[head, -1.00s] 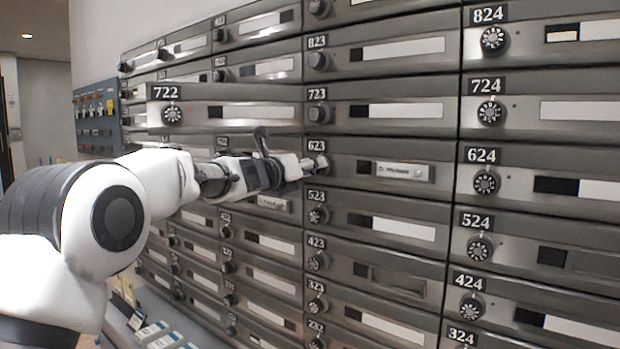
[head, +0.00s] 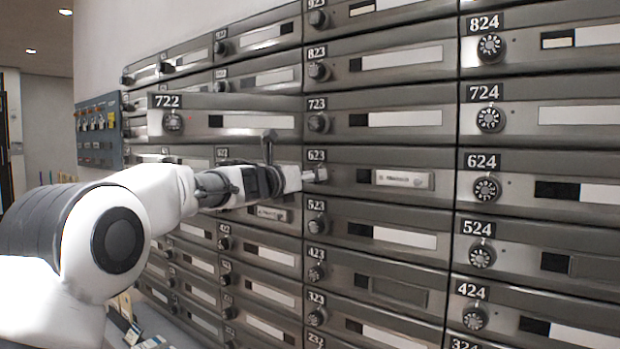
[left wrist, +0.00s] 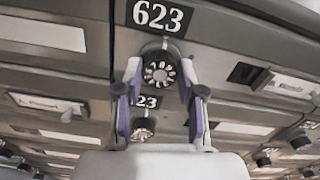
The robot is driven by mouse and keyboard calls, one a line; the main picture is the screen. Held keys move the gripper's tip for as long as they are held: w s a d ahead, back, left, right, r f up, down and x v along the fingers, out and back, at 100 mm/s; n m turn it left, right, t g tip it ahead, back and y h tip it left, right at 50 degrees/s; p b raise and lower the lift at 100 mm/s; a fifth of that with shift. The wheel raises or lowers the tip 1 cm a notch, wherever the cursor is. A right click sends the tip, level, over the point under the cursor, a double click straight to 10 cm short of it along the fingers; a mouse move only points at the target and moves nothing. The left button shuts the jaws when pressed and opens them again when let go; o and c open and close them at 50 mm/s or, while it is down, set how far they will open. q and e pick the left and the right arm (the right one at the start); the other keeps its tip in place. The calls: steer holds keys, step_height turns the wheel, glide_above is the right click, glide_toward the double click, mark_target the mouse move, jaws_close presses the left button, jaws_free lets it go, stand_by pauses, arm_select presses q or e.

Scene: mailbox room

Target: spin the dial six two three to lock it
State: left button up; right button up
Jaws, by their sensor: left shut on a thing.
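The 623 mailbox door (head: 400,155) is closed and carries a black number plate (head: 317,155) and a name label (head: 403,179). Its round dial, black with white marks, shows in the left wrist view (left wrist: 160,68) just under the 623 plate. My left gripper (left wrist: 160,76) is shut on this dial, one finger on each side. In the head view my left gripper (head: 316,174) reaches the door from the left and hides most of the dial. My right gripper is not in view.
Closed mailboxes with dials surround it: the 723 dial (head: 319,122) above, the 523 dial (head: 317,226) below and the 624 dial (head: 486,189) to the right. The 722 door (head: 270,105) stands out to the upper left. A blue-grey panel (head: 98,130) hangs at far left.

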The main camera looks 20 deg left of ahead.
arm_select(q)
steer(key=o, duration=1.1)
steer(key=shift+f, duration=0.1)
steer(key=shift+o, duration=0.2)
steer(key=v, duration=1.2)
steer(key=shift+w, duration=0.1)
